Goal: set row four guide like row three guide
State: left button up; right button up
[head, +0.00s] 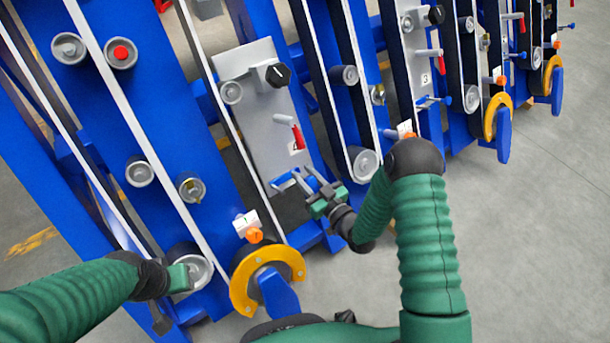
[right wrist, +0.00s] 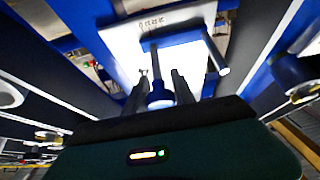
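The near grey panel (head: 262,110) carries a blue guide (head: 287,182) at its lower end; its number cannot be read. The guide also shows in the right wrist view (right wrist: 180,40), as a blue crossbar with a round-ended stem. My right gripper (head: 315,187) is at this guide. In the right wrist view its two dark fingers (right wrist: 160,82) stand apart on either side of the stem, with slight gaps visible. The panel marked 3 (head: 420,60) has a similar blue guide (head: 432,102) at its lower end. My left gripper (head: 182,278) is beside a grey roller; its fingers are unclear.
The near panel has a black knob (head: 278,75) and a red lever (head: 298,136); panel 3 has similar ones. Blue beams, belts and rollers surround them. A yellow ring (head: 268,275) and an orange knob (head: 254,236) are at the front. Grey floor (head: 550,230) is clear at right.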

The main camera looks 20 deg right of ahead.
grip_shut()
dwell(1.0)
